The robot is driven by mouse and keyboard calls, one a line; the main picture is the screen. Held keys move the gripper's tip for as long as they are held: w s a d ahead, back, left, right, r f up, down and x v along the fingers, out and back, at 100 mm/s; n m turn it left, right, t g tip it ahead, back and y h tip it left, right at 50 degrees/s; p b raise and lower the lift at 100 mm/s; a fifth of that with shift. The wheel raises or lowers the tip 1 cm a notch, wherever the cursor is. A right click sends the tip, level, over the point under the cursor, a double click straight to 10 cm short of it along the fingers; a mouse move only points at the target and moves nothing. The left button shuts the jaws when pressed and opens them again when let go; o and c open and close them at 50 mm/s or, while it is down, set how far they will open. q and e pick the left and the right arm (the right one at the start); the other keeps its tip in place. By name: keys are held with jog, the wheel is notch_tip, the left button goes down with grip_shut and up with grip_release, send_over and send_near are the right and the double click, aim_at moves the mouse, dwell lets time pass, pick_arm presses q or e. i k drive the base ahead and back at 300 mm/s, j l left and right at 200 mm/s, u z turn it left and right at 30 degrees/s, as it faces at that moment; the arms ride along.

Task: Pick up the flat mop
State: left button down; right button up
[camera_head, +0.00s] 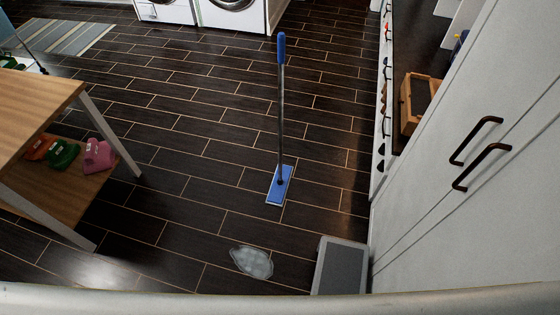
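The flat mop (281,120) stands upright on the dark tiled floor near the middle of the head view. It has a blue grip at the top of a thin grey pole and a flat blue rectangular head (276,194) on the floor. Nothing touches it. Neither of my grippers shows in this view.
A wooden table with a lower shelf (90,190) stands at left. White cabinets (480,190) with dark handles line the right. Open floor surrounds the mop. White washers (232,14) stand behind.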

aim_at(278, 191)
jog(key=i+j+z, duration=0.2)
jog(key=j+z, duration=0.15)
jog(key=j, duration=0.25)
jog(key=i+j+z, duration=0.15)
jog(key=j+z, duration=0.15)
jog(key=j, duration=0.3)
jog(key=j+z, duration=0.35)
jog(key=j, duration=0.3)
jog(key=i, duration=0.05)
